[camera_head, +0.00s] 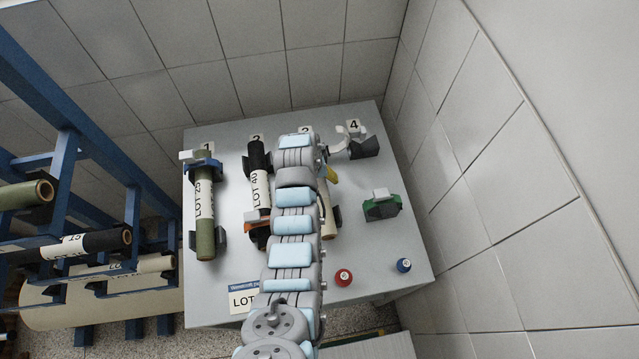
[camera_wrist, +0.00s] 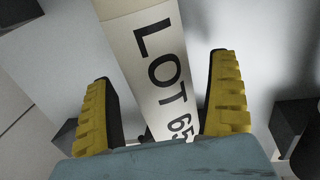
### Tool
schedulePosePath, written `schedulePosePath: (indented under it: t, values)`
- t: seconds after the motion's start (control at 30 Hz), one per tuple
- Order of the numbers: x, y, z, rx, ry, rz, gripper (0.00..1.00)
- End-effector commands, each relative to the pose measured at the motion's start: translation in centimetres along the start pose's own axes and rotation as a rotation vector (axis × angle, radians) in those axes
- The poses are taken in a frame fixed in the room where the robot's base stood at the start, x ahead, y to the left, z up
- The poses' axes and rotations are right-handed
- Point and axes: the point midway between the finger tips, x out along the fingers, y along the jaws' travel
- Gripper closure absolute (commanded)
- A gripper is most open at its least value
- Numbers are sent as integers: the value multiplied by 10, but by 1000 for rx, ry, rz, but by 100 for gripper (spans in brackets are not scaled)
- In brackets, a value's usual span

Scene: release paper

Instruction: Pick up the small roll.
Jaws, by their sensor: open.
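A cream roll (camera_wrist: 118,30) labelled LOT 65 lies between my gripper's fingers in the wrist view. My gripper (camera_wrist: 160,67) is open, with one yellow finger on each side of the roll. Gaps show between the roll and both fingers. In the head view my arm hides most of this cream roll (camera_head: 327,218) in place 3, and only one yellow finger shows. A green roll (camera_head: 205,205) labelled LOT 25 lies in place 1. A black roll (camera_head: 257,160) with a white LOT 40 label lies in place 2, partly behind my arm.
Place 4 has no roll, only a dark rear holder (camera_head: 364,149) and a green front holder (camera_head: 382,207). A red button (camera_head: 343,277) and a blue button (camera_head: 404,265) are at the table's front right. A blue rack (camera_head: 70,165) with several rolls stands left. Tiled walls enclose the back and right.

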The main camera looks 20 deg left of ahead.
Motion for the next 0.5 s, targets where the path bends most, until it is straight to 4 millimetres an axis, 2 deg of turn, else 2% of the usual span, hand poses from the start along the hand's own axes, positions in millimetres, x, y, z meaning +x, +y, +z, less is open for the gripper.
schedulePosePath:
  t: [0.23,0.4,0.5]
  values:
    - [1,0,-1,0,3,0,10]
    - [1,-1,-1,-1,3,0,57]
    - [1,-1,-1,-1,3,0,83]
